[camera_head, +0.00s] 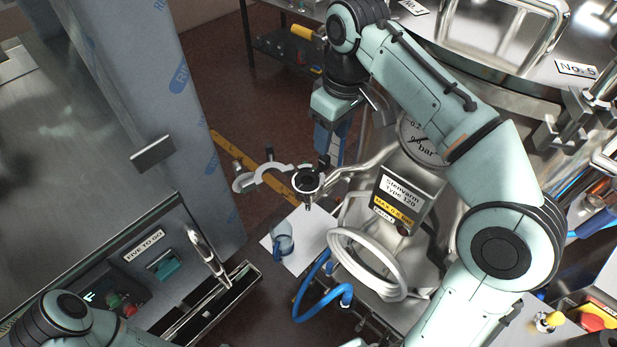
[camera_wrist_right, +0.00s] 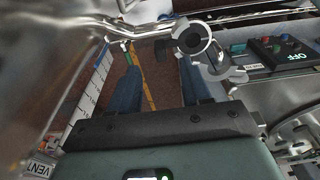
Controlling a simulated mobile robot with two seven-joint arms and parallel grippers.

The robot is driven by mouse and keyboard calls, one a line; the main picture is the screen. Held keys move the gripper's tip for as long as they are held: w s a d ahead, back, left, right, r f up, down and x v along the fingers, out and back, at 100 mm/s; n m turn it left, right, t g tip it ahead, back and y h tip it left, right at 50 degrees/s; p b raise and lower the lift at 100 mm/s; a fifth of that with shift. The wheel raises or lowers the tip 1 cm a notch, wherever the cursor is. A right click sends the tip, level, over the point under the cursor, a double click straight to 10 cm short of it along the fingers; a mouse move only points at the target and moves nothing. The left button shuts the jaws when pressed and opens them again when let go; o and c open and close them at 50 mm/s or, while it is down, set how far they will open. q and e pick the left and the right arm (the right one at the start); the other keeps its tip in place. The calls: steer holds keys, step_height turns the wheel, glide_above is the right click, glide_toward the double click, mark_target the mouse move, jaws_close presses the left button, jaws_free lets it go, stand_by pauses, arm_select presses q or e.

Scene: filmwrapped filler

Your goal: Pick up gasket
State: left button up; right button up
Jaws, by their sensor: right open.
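A dark ring that looks like the gasket (camera_head: 306,180) sits at the pipe end, beside an open metal clamp (camera_head: 262,174). My right gripper (camera_head: 331,152) points down just above and behind the ring in the head view. Its two blue fingers (camera_wrist_right: 159,76) are apart with nothing seen between them. I cannot tell whether a finger touches the pipe or ring. Of my left arm only a part shows at the lower left; its gripper is out of view.
A bent metal pipe (camera_head: 372,161) runs right from the ring to a vessel with a gauge (camera_head: 423,139). A white hose coil (camera_head: 362,263) and blue hose (camera_head: 345,299) hang below. A film-wrapped column (camera_head: 165,100) and control panel (camera_head: 125,298) stand left.

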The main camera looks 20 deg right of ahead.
mark_target(326, 157)
steer(key=f, duration=0.2)
steer(key=w+f+b, duration=0.1)
steer(key=f, duration=0.1)
steer(key=shift+a+f, duration=0.2)
steer(key=shift+f, duration=0.7)
arm_select(q)
steer(key=shift+s+f, duration=0.85)
steer(key=shift+s, duration=0.25)
arm_select(e)
steer(key=shift+r, duration=0.1)
steer(key=shift+w, duration=0.15)
steer(key=c, duration=0.8)
arm_select(q)
steer(key=shift+w, duration=0.1)
arm_select(e)
jaws_close()
